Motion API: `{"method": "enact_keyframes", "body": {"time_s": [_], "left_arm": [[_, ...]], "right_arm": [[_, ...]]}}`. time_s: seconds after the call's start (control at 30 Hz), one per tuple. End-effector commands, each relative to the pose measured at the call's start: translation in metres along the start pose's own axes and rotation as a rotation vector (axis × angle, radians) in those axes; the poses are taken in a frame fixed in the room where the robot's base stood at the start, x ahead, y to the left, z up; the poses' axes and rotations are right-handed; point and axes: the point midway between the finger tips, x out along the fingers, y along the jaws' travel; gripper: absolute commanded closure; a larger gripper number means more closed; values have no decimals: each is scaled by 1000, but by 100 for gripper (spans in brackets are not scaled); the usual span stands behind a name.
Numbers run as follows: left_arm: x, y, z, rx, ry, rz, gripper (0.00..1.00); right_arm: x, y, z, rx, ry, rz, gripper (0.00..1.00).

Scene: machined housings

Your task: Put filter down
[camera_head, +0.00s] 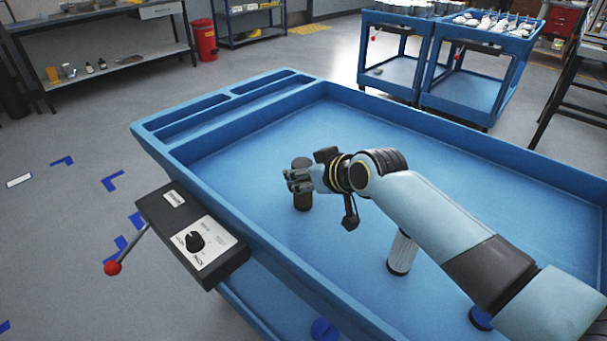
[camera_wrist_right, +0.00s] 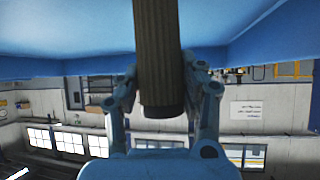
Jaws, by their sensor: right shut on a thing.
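The dark cylindrical filter (camera_head: 302,200) stands upright over the floor of the blue cart's top tray (camera_head: 255,140). My right gripper (camera_head: 299,181) is shut on its upper part, reaching in from the right. I cannot tell whether its lower end touches the tray. In the right wrist view the filter (camera_wrist_right: 158,50) shows as a dark, ribbed cylinder between the two fingers of my right gripper (camera_wrist_right: 160,85). My left gripper is not in view.
A pale cylinder (camera_head: 402,252) with a dark base stands in the tray beneath my right arm. A black control box (camera_head: 192,235) with a red-knobbed lever is on the cart's near left side. The tray's back and right are clear. Two more blue carts stand behind.

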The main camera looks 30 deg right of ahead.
Motion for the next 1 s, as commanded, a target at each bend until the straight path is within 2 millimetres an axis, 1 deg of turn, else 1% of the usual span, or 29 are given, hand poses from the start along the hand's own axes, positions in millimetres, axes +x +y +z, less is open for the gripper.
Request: {"method": "enact_keyframes", "body": {"time_s": [0.03,0.1,0.2,0.47,0.57,0.67,0.9,1.0], "left_arm": [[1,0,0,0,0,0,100],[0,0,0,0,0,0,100],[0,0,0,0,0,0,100],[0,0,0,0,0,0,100],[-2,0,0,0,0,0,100],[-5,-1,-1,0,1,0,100],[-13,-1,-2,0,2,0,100],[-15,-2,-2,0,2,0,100]], "right_arm": [[1,0,1,0,-1,0,58],[0,0,1,0,-1,0,49],[0,0,1,0,-1,0,38],[0,0,0,0,-1,0,38],[-7,0,-1,-1,-2,0,38],[-23,0,-1,-2,-1,0,38],[-78,1,-1,-4,-2,1,38],[-97,0,-1,-4,-2,0,38]]}}
